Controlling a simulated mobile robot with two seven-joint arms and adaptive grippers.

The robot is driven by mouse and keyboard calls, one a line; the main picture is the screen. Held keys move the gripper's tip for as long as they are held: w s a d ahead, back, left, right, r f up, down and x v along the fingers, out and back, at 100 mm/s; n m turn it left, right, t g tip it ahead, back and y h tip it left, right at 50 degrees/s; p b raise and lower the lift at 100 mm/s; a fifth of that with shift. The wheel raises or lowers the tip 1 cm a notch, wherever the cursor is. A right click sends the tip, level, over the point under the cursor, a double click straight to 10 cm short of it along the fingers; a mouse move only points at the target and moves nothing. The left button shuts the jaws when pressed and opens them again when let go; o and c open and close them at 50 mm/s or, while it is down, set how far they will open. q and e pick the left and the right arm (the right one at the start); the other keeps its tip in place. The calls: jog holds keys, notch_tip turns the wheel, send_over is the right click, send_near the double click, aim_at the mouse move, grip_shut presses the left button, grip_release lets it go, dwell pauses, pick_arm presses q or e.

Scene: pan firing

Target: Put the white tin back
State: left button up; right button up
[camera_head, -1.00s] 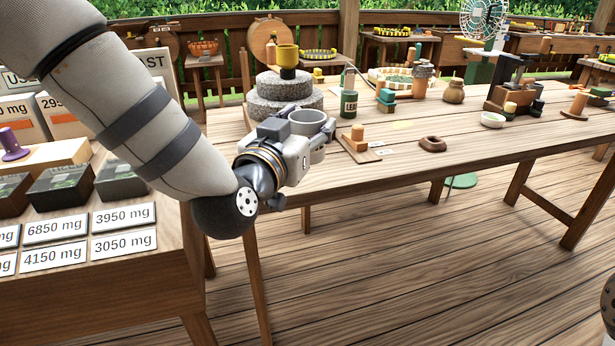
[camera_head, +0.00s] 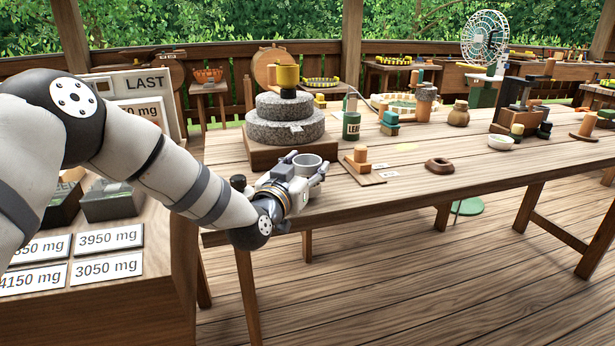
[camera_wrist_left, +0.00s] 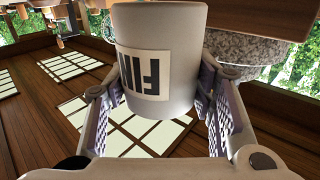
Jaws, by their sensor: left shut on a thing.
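The white tin (camera_wrist_left: 165,75) is held in my left gripper (camera_wrist_left: 155,110), between its two fingers. In the left wrist view it is a pale cylinder with a dark-marked label, and it fills the middle of the picture. In the head view the tin (camera_head: 307,163) shows as a light grey open-topped cup at the end of my left gripper (camera_head: 297,178), near the left front edge of the table (camera_head: 415,195). I cannot tell whether the tin touches the table. My right gripper is not in view.
A green bottle (camera_head: 351,122), a wooden block stand (camera_head: 361,165) and a brown ring (camera_head: 438,165) are to the right. A side stand with weight cards (camera_head: 110,238) is at left.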

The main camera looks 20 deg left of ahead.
pick_arm(q)
jog(key=shift+f, duration=0.6)
jog(key=shift+f, duration=0.1)
jog(key=shift+f, duration=0.15)
jog(key=o, duration=1.3)
